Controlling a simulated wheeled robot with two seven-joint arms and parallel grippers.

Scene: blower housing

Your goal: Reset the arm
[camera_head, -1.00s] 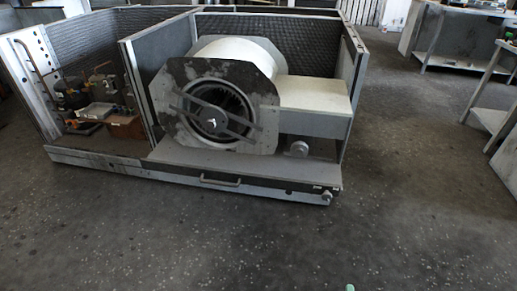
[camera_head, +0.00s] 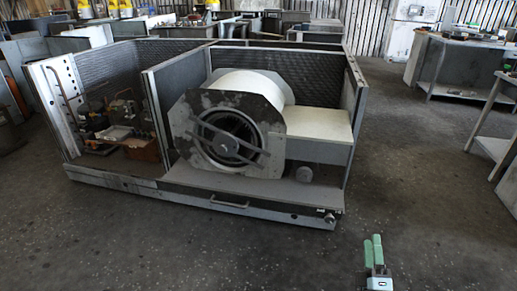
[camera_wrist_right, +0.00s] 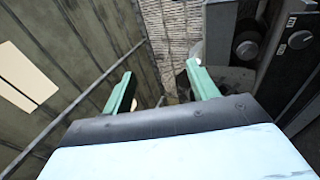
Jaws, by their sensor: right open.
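The blower housing (camera_head: 235,125) sits in the right bay of a grey metal cabinet (camera_head: 352,90), its round fan opening facing me. My right gripper (camera_head: 374,245) shows at the bottom right of the head view, over the floor and apart from the cabinet. In the right wrist view its two green fingers (camera_wrist_right: 160,90) are spread apart with nothing between them. My left gripper is not in the head view.
The cabinet's left bay holds pipes and small parts, with a brown box (camera_head: 143,149). Workbenches (camera_head: 455,70) stand at the right. The floor (camera_head: 200,250) in front is clear.

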